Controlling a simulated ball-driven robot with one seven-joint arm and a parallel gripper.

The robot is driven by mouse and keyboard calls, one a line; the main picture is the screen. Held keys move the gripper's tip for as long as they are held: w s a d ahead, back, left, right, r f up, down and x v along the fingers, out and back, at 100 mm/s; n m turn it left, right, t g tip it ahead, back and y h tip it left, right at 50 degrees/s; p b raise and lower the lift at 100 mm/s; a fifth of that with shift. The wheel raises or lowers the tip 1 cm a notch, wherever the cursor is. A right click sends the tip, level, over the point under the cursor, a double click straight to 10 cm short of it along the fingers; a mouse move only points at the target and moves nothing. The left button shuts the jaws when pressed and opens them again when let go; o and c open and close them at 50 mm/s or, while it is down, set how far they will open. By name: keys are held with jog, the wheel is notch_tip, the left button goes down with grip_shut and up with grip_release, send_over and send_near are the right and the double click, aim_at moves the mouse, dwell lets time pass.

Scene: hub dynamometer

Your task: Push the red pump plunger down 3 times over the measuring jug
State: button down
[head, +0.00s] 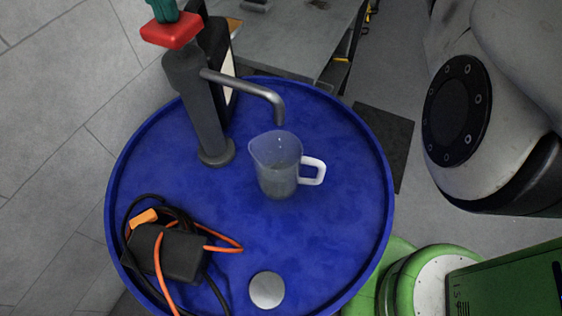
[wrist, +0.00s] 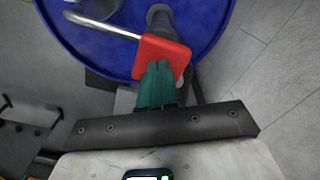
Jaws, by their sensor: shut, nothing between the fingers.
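The red pump plunger (head: 171,30) is a flat red block on top of a dark grey pump column (head: 203,115), which stands on a blue drum. In the wrist view the red plunger (wrist: 163,54) lies under my fingertips. My gripper (head: 166,12) has teal fingers, shut and empty, pointing down at the plunger's top; I cannot tell whether they touch it. It also shows in the wrist view (wrist: 159,68). The pump's curved metal spout (head: 250,88) ends above the clear measuring jug (head: 277,165), which stands upright with a white handle. Its lower part looks darker, perhaps liquid.
The blue drum top (head: 330,225) has a raised rim. A black box with orange and black cables (head: 168,253) lies at its front left, and a round silver cap (head: 266,290) is at the front. A grey bench (head: 290,40) stands behind.

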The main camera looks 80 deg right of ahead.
jog(key=shift+r+p, duration=2.2)
jog(key=shift+r, duration=0.15)
jog(key=shift+f, duration=0.25)
jog(key=shift+f+b, duration=1.9)
jog(key=shift+f, duration=1.5)
jog(key=shift+r, duration=0.15)
jog(key=shift+r+p, duration=3.5)
jog(key=shift+p, duration=0.1)
jog(key=shift+f, duration=0.25)
